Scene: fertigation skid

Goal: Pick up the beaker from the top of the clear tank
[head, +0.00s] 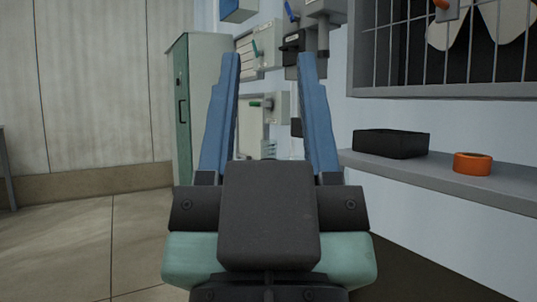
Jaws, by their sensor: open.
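My gripper (268,60) fills the middle of the head view, its two long blue fingers spread apart and pointing away from me. Nothing shows held between the fingers. I cannot make out the beaker or the clear tank in this view. My gripper hides part of the area ahead.
A grey shelf (450,184) on the right bears a black tray (391,144) and an orange roll (472,163). A barred window (445,62) is above it. A green-and-white cabinet (192,100) stands at the left back, near wall-mounted boxes with green handles (262,104).

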